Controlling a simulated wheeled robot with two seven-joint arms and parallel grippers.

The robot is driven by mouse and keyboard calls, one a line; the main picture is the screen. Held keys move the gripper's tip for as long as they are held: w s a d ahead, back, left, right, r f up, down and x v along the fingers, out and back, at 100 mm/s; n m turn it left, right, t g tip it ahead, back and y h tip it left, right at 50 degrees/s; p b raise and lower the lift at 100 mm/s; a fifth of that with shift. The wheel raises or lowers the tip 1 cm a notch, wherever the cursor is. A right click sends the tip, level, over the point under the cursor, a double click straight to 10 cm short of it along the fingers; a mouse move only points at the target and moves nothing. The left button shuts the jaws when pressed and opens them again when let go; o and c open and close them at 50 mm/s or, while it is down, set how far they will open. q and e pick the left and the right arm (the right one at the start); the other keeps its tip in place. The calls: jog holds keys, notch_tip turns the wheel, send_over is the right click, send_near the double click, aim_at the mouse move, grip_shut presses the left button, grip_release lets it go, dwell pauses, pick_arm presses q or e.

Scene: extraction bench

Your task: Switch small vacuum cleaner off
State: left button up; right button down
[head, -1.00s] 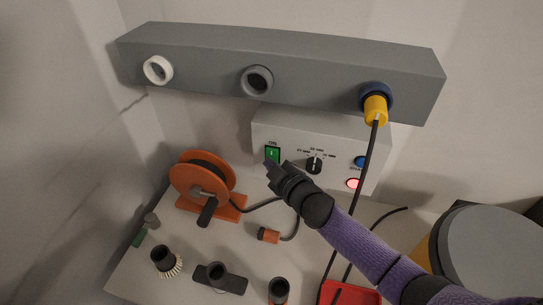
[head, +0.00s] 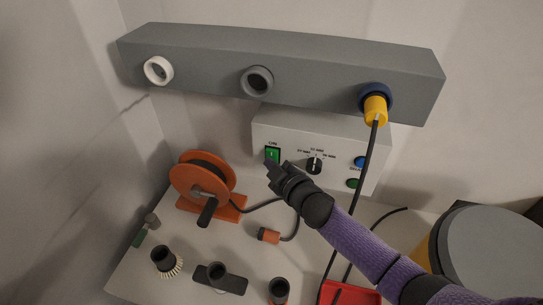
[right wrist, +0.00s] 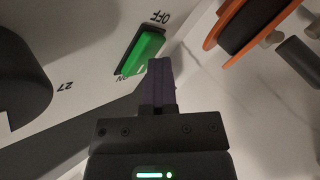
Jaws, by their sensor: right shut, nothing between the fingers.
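A green rocker switch (head: 272,155) sits on the left of the pale control box (head: 330,135). In the right wrist view the green rocker (right wrist: 143,50) lies between an OFF label and an ON label, the ON label being on the nearer side. My right gripper (head: 269,166) is shut and empty, its tips just below the switch in the head view. In the right wrist view the shut fingers (right wrist: 160,68) are close beside the rocker; I cannot tell whether they touch it. My left gripper is not in view.
The box also has a black dial (head: 314,166), a blue button (head: 360,162) and a green round button or lamp (head: 352,183). A grey duct (head: 210,75) with a yellow plug (head: 375,110) runs above. An orange cable reel (head: 203,180) stands left. A cable hangs near my right arm.

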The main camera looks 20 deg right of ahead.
jog(key=shift+s+a+r+p, duration=0.15)
jog(key=shift+r+p, duration=0.15)
jog(key=shift+f, duration=0.1)
jog(key=s+a, duration=0.1)
jog(key=s+a+p, duration=0.1)
jog(key=s, duration=0.1)
jog(key=s+a+p, duration=0.1)
jog(key=shift+s+r, duration=0.15)
jog(key=shift+r, duration=0.2)
